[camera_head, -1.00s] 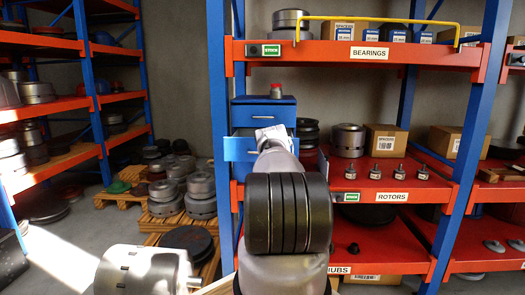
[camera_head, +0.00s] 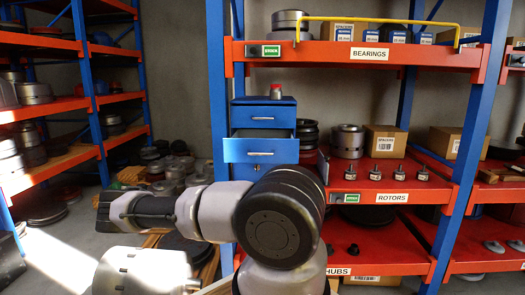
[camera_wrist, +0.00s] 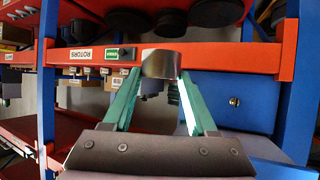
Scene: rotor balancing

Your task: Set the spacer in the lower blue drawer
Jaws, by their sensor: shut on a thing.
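The spacer is a short silver ring (camera_wrist: 162,64) held between the teal fingertips of my gripper (camera_wrist: 161,78) in the wrist view. I cannot make it out in the head view. There my gripper (camera_head: 108,212) points left, well away from the blue drawer cabinet (camera_head: 292,116). The upper blue drawer (camera_head: 245,118) looks closed. The lower blue drawer (camera_head: 240,150) stands pulled out below it, and its inside is mostly hidden from this angle. A blue panel with a small knob (camera_wrist: 234,101) shows at the right of the wrist view.
A small red-topped container (camera_head: 276,91) stands on the cabinet. To its right are the orange rotors shelf (camera_head: 425,190), holding cylinders and a carton, and a blue rack post (camera_head: 472,110). Pallets with metal parts (camera_head: 168,190) lie at the left. A large pale cylinder (camera_head: 145,270) is in front.

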